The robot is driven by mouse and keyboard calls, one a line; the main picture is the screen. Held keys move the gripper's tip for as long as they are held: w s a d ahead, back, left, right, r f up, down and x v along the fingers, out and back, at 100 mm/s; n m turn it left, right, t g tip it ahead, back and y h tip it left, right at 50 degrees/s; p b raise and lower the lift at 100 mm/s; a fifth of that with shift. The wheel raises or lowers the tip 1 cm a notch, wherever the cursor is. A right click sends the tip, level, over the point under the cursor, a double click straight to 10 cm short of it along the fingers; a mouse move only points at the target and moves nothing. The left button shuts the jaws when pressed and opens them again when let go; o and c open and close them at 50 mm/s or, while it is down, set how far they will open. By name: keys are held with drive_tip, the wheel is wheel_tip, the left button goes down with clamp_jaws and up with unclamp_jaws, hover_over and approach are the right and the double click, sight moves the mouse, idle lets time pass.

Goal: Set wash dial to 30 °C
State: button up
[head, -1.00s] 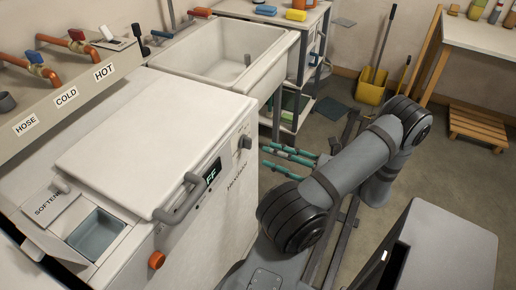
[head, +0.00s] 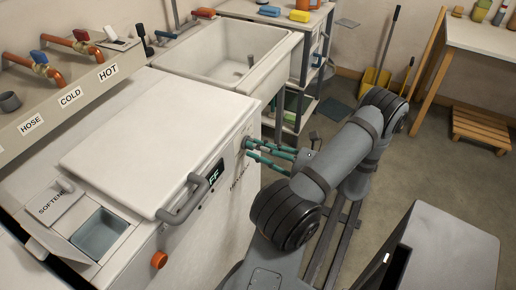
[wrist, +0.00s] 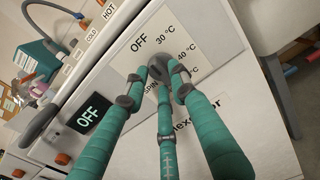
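The wash dial (wrist: 159,63) is a small round grey knob on the washer's front panel. In the wrist view, printed labels around it read OFF, 30 °C, 40 °C and SPIN. The 30 °C label (wrist: 165,39) lies above and slightly right of the dial. The dial's pointer is too small to read. My gripper (wrist: 160,76) has teal fingers with grey tips, spread apart around the dial; I cannot tell whether they touch it. In the head view my gripper (head: 249,149) is at the panel and hides most of the dial. The display (wrist: 90,114) reads OFF.
A grey handle (head: 187,200) projects from the washer lid (head: 140,145), left of my gripper. An orange knob (head: 159,260) is lower on the front. A white sink (head: 235,60) and shelf rack (head: 300,100) stand behind.

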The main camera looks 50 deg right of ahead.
clamp_jaws()
idle(0.4)
drive_tip(key=m+p, duration=0.1)
drive_tip(key=m, duration=0.2)
drive_tip(key=m+p, duration=0.1)
drive_tip(key=m, duration=0.2)
drive_tip(key=m+p, duration=0.2)
drive_tip(key=m, duration=0.1)
drive_tip(key=shift+r+m, duration=0.25)
drive_tip(key=shift+m, duration=0.05)
idle(0.3)
drive_tip(key=shift+o, duration=2)
unclamp_jaws()
